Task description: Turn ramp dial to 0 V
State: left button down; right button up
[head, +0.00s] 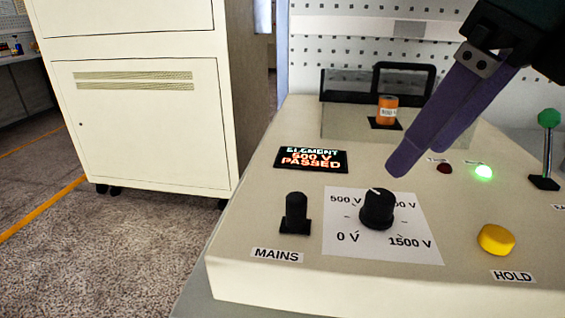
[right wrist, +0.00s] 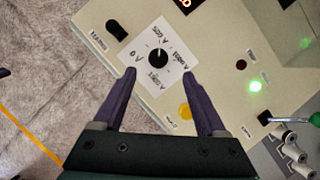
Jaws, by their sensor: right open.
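The ramp dial (head: 377,209) is a black round knob on a white card with 0 V, 500 V and 1500 V marks; a fourth label is partly hidden behind it. In the right wrist view the dial (right wrist: 157,60) has its white line pointing toward the 500 V side. My right gripper (head: 420,158) is open and empty, its two purple fingers above and behind the dial in the head view. In the right wrist view the fingertips (right wrist: 159,73) are spread to either side, apart from the knob. My left gripper is not in view.
The display (head: 311,159) reads "ELEMENT 500 V PASSED". A black MAINS switch (head: 297,212) stands left of the dial, a yellow HOLD button (head: 496,240) right. A green lamp (head: 483,172) is lit beside a dark red one (head: 445,168). An orange spool (head: 388,108) stands behind.

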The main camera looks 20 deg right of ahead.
aim_at(384, 197)
jog(key=x, duration=0.8)
jog(key=shift+c, duration=0.3)
grip_shut()
